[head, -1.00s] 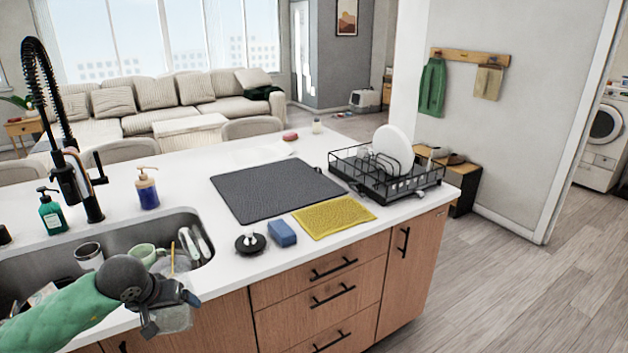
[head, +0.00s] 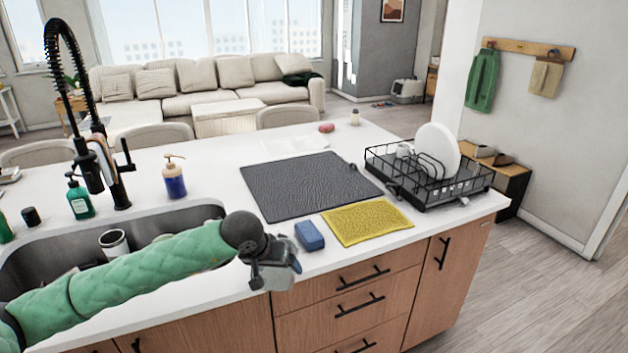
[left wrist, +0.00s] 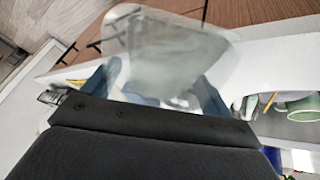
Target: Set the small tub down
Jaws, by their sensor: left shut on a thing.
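The small tub (left wrist: 165,50) is clear and see-through, and shows in the left wrist view between the blue-grey fingers of my left gripper (left wrist: 155,95). The gripper is shut on it. In the head view, my left gripper (head: 274,272) is over the counter's front edge, right of the sink and just left of the blue sponge. My right gripper is in neither view.
A blue sponge (head: 309,236), yellow cloth (head: 366,223) and dark drying mat (head: 308,187) lie on the white counter (head: 222,180). A black dish rack (head: 428,182) holds a plate. The sink (head: 45,262) is at left.

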